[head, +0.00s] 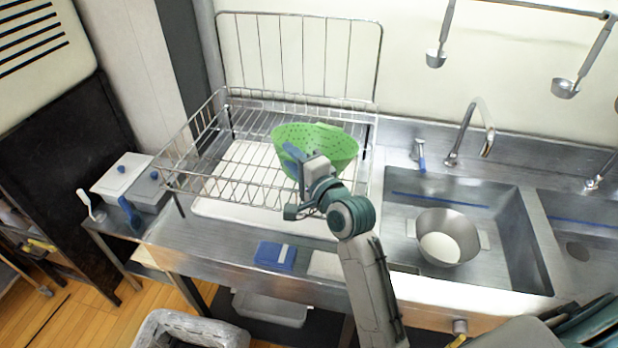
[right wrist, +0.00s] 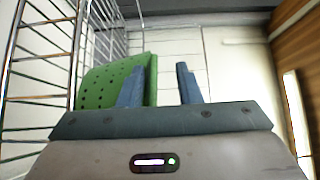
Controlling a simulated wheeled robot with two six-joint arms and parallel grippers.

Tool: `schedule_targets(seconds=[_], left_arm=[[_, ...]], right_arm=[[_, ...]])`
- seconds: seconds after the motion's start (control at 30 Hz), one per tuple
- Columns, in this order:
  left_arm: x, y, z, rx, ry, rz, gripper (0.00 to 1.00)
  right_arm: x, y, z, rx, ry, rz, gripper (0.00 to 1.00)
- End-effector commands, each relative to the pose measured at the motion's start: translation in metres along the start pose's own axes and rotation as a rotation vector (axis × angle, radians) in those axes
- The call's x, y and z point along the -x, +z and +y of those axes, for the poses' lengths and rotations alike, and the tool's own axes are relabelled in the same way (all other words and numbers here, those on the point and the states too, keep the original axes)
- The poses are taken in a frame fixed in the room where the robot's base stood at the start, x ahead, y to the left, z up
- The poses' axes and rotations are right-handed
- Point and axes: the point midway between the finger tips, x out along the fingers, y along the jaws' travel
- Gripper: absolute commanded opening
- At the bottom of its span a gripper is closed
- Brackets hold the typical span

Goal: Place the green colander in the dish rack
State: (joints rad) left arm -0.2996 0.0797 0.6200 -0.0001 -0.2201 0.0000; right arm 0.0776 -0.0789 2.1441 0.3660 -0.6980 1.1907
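The green colander (head: 333,146) is at the right part of the wire dish rack (head: 238,181) in the head view. It looks tilted, and my gripper hides its near side. Whether it rests on the wires is hard to tell. My right gripper (head: 296,158) is at the colander's near left side. In the right wrist view, the fingers of my right gripper (right wrist: 160,88) stand apart with a clear gap. The colander's perforated wall (right wrist: 105,86) is by the left finger, and its edge shows just inside that finger. My left gripper is not in view.
A sink (head: 400,206) to the right holds a metal bowl (head: 462,228), with a faucet (head: 487,130) behind. A blue sponge-like block (head: 275,256) lies at the counter's front. White lidded containers (head: 122,174) stand left. Ladles (head: 436,58) hang at the upper right.

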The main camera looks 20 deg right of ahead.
Motion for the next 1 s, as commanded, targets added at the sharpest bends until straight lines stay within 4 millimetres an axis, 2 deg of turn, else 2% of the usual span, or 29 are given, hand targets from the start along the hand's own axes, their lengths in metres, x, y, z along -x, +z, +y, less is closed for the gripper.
schedule_targets(seconds=[0.1,0.3,0.47,0.73,0.77,1.0], left_arm=[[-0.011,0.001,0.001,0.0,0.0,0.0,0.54],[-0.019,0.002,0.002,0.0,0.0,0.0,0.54],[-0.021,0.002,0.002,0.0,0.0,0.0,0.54],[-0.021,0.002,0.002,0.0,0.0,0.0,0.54],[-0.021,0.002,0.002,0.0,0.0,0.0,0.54],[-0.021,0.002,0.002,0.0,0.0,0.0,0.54]], right_arm=[[0.029,0.0,0.004,0.004,0.0,0.0,0.31],[0.062,0.0,0.002,0.003,-0.001,0.0,0.31],[0.073,0.0,0.001,0.001,0.0,0.0,0.31],[0.075,0.0,0.0,0.0,0.0,-0.001,0.31],[0.075,0.0,0.0,0.0,0.0,-0.001,0.33],[0.075,0.0,0.0,0.0,0.0,-0.001,0.8]])
